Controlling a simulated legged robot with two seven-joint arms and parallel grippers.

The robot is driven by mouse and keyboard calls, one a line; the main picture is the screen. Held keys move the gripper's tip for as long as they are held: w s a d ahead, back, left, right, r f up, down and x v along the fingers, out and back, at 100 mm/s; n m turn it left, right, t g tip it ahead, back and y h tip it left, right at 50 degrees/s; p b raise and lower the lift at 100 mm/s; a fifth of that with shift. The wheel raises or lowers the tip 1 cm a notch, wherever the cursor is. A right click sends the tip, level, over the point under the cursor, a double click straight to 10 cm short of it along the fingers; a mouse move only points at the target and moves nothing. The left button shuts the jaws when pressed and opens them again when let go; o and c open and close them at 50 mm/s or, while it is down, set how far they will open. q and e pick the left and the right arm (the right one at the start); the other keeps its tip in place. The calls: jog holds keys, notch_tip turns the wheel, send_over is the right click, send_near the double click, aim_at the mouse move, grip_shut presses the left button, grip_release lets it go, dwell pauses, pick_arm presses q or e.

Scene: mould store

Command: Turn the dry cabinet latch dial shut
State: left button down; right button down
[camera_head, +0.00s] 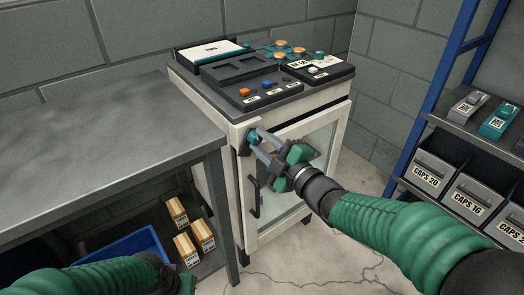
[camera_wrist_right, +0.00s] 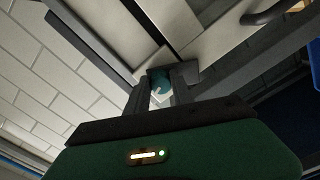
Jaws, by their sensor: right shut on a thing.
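The dry cabinet (camera_head: 240,190) is cream-coloured with a glass door, standing against the wall right of the grey table. Its teal latch dial (camera_head: 253,136) sits at the upper left of the front. My right gripper (camera_head: 259,143) reaches it from the lower right and is shut on the dial. In the right wrist view the dial (camera_wrist_right: 160,79) shows between the two finger ends (camera_wrist_right: 161,92); the fingers hide part of it, and I cannot read its exact turn. The door looks closed against the frame. My left gripper (camera_head: 183,284) is cut off at the bottom edge, its fingers unseen.
A dark door handle (camera_head: 254,197) hangs below the dial. Devices with buttons (camera_head: 265,91) stand on the cabinet top. The grey table (camera_head: 110,125) is bare, with small boxes (camera_head: 186,248) and a blue bin (camera_head: 145,240) below. A blue-framed rack (camera_head: 431,100) with labelled bins stands right.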

jog(key=n+b, duration=0.2)
jog(key=n, duration=0.1)
jog(key=shift+f+b, duration=0.25)
jog(key=shift+b, duration=0.15)
jog(key=shift+r+n+b, duration=0.1)
jog(key=shift+n+b, duration=0.75)
jog(key=shift+n, duration=0.45)
jog(key=c, duration=1.1)
grip_release()
jog(key=shift+r, duration=0.1)
